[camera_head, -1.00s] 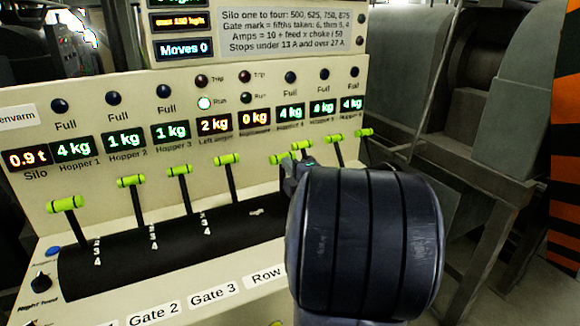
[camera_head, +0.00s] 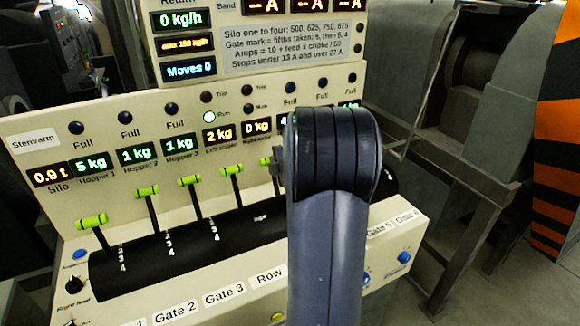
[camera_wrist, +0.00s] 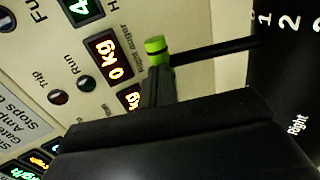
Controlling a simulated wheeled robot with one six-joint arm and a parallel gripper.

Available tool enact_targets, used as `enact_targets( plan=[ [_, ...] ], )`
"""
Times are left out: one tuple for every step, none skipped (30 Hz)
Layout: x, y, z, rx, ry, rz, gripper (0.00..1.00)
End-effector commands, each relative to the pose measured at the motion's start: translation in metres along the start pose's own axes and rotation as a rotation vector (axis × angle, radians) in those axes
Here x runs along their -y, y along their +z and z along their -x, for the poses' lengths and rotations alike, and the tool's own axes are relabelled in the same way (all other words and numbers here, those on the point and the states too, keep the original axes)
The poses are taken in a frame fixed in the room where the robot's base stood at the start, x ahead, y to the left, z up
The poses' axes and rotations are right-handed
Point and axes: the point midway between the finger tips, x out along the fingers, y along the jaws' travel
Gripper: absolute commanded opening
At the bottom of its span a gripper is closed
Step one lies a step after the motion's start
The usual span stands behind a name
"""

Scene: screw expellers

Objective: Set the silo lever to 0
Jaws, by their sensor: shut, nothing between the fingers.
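The leftmost lever, with a lime-green handle (camera_head: 92,221), leans up and back from the black slotted cover, nearest the Silo readout (camera_head: 47,177). Marks down to 4 show beside its foot; its exact setting cannot be read, and its name label is not visible. My gripper (camera_head: 277,167) is well to the right of it, partly hidden by my arm. In the wrist view my gripper (camera_wrist: 157,88) is shut and empty, close to another lever's green handle (camera_wrist: 157,46) by the Right auger readout (camera_wrist: 108,58). Contact cannot be told.
Several similar green-handled levers (camera_head: 189,180) stand in a row between my gripper and the leftmost lever. My arm hides the levers farther right. Knobs (camera_head: 73,284) and blue buttons (camera_head: 404,257) line the panel's front. A metal frame (camera_head: 470,215) stands at the right.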

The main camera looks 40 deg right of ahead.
Motion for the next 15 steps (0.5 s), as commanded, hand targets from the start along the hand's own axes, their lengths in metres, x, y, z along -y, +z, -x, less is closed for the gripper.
enact_targets(
  plan=[
    [-0.001,0.000,-0.004,-0.002,-0.002,-0.004,0.00],
    [-0.001,0.000,-0.007,-0.001,-0.001,-0.003,0.00],
    [-0.001,0.000,-0.011,-0.001,0.001,-0.004,0.00],
    [-0.001,0.000,-0.014,-0.002,0.000,-0.003,0.00],
    [-0.001,-0.001,-0.017,-0.002,0.001,-0.003,0.00],
    [-0.001,-0.001,-0.020,-0.002,0.002,-0.002,0.00],
    [-0.001,-0.001,-0.022,-0.002,0.003,-0.002,0.00],
    [-0.001,-0.001,-0.025,-0.002,0.003,-0.002,0.00],
    [-0.001,-0.001,-0.028,-0.002,0.003,-0.003,0.00],
    [-0.001,-0.001,-0.030,-0.002,0.003,-0.002,0.00],
    [-0.001,0.000,-0.032,-0.002,0.004,-0.002,0.00],
    [-0.001,0.000,-0.034,-0.002,0.004,-0.002,0.00],
    [-0.001,0.000,-0.036,-0.001,0.004,-0.002,0.00],
    [-0.001,0.000,-0.037,-0.001,0.003,-0.002,0.00],
    [-0.001,0.000,-0.039,-0.001,0.003,-0.002,0.00]
  ],
)
